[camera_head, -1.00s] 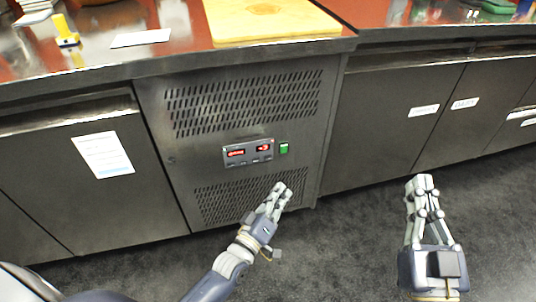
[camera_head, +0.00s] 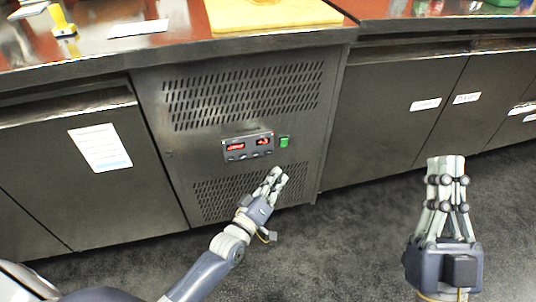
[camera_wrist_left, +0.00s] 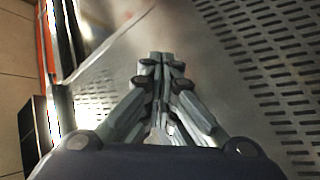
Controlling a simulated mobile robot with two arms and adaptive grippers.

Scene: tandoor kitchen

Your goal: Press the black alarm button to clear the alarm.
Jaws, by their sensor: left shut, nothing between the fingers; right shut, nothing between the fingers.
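The control panel (camera_head: 248,146) is a small grey plate with two red displays, set between two vent grilles on the steel cabinet front. A row of small dark buttons (camera_head: 247,155) runs along its lower edge; which one is the alarm button is too small to tell. My left gripper (camera_head: 276,174) is shut and empty, just below and right of the panel, in front of the lower grille. It also shows in the left wrist view (camera_wrist_left: 162,62), pointing at the steel front. My right gripper (camera_head: 446,162) is shut and empty, off to the right, away from the panel.
A green switch (camera_head: 284,142) sits right of the panel. The counter (camera_head: 180,52) overhangs above, holding a cutting board (camera_head: 270,14) and a yellow object (camera_head: 62,20). Cabinet doors (camera_head: 100,180) flank the unit. The dark floor (camera_head: 340,240) is clear.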

